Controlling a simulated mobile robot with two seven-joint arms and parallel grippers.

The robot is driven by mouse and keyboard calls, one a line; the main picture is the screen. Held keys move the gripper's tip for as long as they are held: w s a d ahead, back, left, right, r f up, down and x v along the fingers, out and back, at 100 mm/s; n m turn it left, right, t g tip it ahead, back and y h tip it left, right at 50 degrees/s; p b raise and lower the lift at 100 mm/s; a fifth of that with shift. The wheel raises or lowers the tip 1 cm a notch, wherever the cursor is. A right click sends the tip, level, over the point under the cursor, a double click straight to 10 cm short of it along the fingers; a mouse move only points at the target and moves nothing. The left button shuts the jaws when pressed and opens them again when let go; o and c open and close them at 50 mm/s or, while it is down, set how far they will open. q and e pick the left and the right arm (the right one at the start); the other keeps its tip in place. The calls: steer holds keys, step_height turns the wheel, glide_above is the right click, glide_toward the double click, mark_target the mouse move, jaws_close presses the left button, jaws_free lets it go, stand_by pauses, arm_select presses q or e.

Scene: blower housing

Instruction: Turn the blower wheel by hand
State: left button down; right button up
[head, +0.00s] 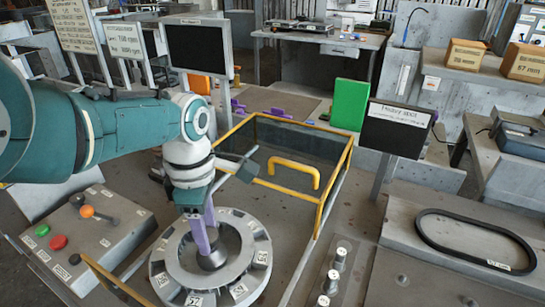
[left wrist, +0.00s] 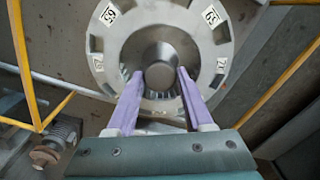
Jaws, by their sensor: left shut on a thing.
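The blower wheel (head: 249,283) is a grey metal ring with numbered tags around it and a dark hub in the middle. It lies flat at the lower centre of the head view. It also shows in the left wrist view (left wrist: 103,45), with the round hub (left wrist: 160,72) at its centre. My left gripper (head: 207,250) reaches down into the wheel's centre. In the left wrist view its purple fingers (left wrist: 160,78) stand on either side of the hub, shut on it. The exact contact is partly hidden in the head view. My right gripper is not in view.
A yellow-railed guard (head: 335,178) with a yellow handle (head: 295,171) stands behind the wheel. A control box (head: 88,237) with coloured buttons and an orange-tipped lever is at left. Metal posts (head: 332,282) and a black belt (head: 475,241) are at right.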

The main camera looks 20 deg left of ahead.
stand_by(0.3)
arm_select(q)
steer(key=shift+c, duration=1.4)
jaws_free()
steer(key=shift+r, duration=0.1)
step_height(320, 180, up, 10)
steer(key=p, duration=0.7)
